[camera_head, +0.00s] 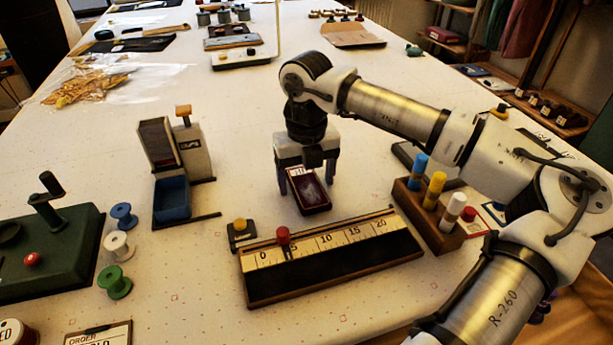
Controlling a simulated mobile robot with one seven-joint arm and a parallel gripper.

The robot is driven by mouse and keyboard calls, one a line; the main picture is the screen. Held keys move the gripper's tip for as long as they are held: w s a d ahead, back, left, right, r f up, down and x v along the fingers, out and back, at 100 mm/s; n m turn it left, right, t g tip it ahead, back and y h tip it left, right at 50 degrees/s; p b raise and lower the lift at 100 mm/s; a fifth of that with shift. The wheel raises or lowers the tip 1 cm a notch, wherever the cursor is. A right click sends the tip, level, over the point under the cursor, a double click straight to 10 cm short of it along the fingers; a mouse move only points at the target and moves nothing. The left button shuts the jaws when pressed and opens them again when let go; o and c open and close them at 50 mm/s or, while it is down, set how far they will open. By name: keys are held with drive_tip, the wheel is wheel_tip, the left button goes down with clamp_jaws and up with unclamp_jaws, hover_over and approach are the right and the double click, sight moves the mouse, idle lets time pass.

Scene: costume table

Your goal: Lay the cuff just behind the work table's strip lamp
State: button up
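My gripper (306,181) points down over the middle of the table, its two dark fingers spread wide. A small dark red, dark-rimmed piece (314,198) with a pale patch at its far end lies between and in front of the fingers. I cannot tell for sure whether it is the cuff, or whether the fingers touch it. A white-based fixture with a thin upright pole (278,25) stands at the back. It may be the strip lamp, but its top is out of view.
A ruler block (335,271) lies in front of the gripper, with a rack of coloured tubes (428,220) to its right. A stapler-like device with a blue bin (171,203) stands left. Clear plastic bags (92,86) lie back left. The table between gripper and pole is largely clear.

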sight(306, 184)
wheel_tip(306, 184, up, 12)
drive_tip(key=shift+r+b, duration=0.15)
drive_tip(key=shift+b, duration=0.3)
